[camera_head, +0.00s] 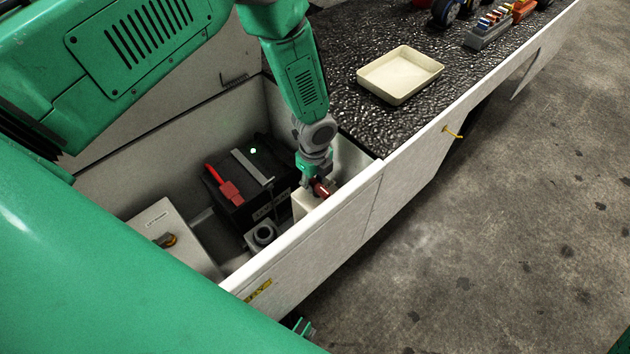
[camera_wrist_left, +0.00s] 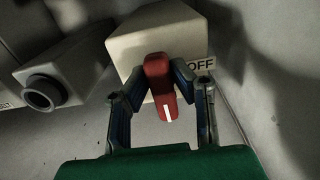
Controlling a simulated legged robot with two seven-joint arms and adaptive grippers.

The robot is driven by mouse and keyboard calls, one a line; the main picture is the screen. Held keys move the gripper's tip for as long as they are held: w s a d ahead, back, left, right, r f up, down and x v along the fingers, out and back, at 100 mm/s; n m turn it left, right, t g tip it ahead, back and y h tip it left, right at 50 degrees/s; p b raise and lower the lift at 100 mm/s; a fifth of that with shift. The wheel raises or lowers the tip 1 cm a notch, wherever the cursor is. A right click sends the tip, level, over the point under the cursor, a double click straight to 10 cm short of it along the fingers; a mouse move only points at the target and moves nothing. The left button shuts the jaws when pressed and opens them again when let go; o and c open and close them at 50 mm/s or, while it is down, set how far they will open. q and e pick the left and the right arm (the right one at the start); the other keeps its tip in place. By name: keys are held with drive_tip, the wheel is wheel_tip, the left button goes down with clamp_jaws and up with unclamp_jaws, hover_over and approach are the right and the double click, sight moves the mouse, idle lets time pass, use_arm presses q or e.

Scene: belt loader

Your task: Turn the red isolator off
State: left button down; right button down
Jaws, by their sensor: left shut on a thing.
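The red isolator handle (camera_wrist_left: 160,86) sits on a pale box (camera_wrist_left: 150,38) in the left wrist view. A white line marks the handle's near end, and an OFF label (camera_wrist_left: 201,64) shows to its right. In the head view the red handle (camera_head: 321,189) is partly hidden by my left gripper (camera_head: 317,184). My left gripper (camera_wrist_left: 160,78) is shut on the red handle, with one finger on each side of it. The white line points toward the gripper's base, not at the OFF label. My right gripper is not in view.
The open compartment holds a black battery (camera_head: 262,190) with a red connector (camera_head: 229,190), a grey socket (camera_head: 263,234) and a white box (camera_head: 160,232). The compartment wall (camera_head: 310,225) stands close beside the gripper. A cream tray (camera_head: 401,72) lies on the black deck.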

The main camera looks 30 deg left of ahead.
use_arm(q)
drive_tip(key=shift+d, duration=0.2)
drive_tip(key=n, duration=0.4)
drive_tip(key=shift+s+n, duration=0.2)
drive_tip(key=shift+n, duration=0.2)
drive_tip(key=n, duration=0.4)
drive_tip(key=shift+s+d+n, duration=0.15)
drive_tip(key=shift+n, duration=0.15)
drive_tip(key=n, duration=0.4)
drive_tip(key=shift+d+r, duration=0.1)
drive_tip(key=shift+d, duration=0.05)
drive_tip(key=shift+d+r+n, duration=0.1)
drive_tip(key=shift+n, duration=2.2)
drive_tip(key=c, duration=1.4)
unclamp_jaws()
drive_tip(key=shift+s, duration=0.1)
